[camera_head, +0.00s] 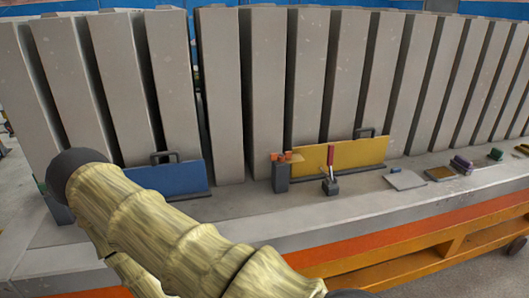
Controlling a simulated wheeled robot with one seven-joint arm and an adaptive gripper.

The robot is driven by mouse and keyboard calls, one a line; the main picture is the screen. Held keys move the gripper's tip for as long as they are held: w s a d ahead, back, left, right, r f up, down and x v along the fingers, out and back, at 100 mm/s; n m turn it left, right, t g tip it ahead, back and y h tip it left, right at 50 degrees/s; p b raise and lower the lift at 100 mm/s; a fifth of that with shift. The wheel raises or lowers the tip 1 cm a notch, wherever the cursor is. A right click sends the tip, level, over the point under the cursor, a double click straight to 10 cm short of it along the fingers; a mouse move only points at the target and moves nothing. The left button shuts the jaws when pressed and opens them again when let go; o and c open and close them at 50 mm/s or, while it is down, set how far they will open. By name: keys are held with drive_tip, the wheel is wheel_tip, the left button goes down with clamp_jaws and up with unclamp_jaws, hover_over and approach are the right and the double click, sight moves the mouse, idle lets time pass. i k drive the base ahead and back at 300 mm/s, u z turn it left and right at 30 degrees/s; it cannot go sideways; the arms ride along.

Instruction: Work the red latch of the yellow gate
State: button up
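The yellow gate (358,153) is a low yellow panel standing on the grey ledge, right of centre, with a dark handle (364,132) on its top edge. The red latch (331,155) is a small upright red lever in front of the gate. It rises from a small dark block (330,187). At the gate's left end, a dark post (281,178) carries a small orange piece (287,157). Whether the latch touches the gate cannot be told. My arm crosses the lower left foreground, and my gripper is not in view.
A blue panel (170,180) with a dark handle stands at left, partly behind my arm. Tall grey slabs (265,90) line the back. Flat plates (405,180) and small purple (462,165) and green (496,154) pieces lie at right. The ledge's front has an orange edge (390,234).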

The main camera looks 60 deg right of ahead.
sight(331, 150)
drive_tip(key=u, duration=0.35)
drive_tip(key=k, duration=1.1)
drive_tip(key=z, duration=1.3)
drive_tip(key=i, duration=0.35)
drive_tip(key=z, duration=0.15)
